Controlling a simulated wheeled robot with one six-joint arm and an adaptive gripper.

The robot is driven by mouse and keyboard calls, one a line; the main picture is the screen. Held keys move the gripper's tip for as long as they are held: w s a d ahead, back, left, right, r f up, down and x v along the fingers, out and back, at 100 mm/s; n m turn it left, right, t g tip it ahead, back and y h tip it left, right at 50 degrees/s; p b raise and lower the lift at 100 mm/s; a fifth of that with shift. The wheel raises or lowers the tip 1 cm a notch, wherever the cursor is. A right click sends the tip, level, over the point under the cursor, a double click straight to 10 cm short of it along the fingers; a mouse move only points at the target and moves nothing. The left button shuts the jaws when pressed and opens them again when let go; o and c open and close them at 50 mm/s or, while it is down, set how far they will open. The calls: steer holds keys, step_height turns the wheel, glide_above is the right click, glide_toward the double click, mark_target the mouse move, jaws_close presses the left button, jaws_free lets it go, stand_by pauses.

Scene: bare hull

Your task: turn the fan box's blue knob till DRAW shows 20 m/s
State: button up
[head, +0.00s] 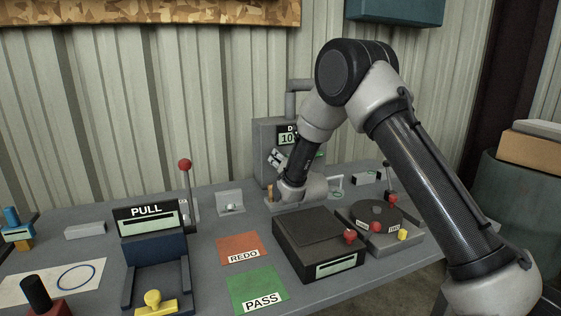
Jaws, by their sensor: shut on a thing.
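The fan box (262,136) is a grey upright box with a pipe at its top, standing against the ribbed wall at the back of the bench. Its dark DRAW display (287,137) shows "10" on a pale green field; my arm hides the right part of the label and reading. My gripper (275,158) is at the box's front, just below the display, shut on the blue knob. The knob itself is hidden behind the fingers and wrist.
A red-topped lever (185,166) stands left of the box beside the PULL unit (148,216). A dark flat box (318,243) and a round dial unit (376,222) sit in front of my wrist. Orange REDO (240,247) and green PASS (257,288) mats lie flat.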

steer(key=o, duration=1)
steer(key=v, duration=0.7)
steer(key=shift+s, duration=0.2)
steer(key=shift+d, duration=0.1)
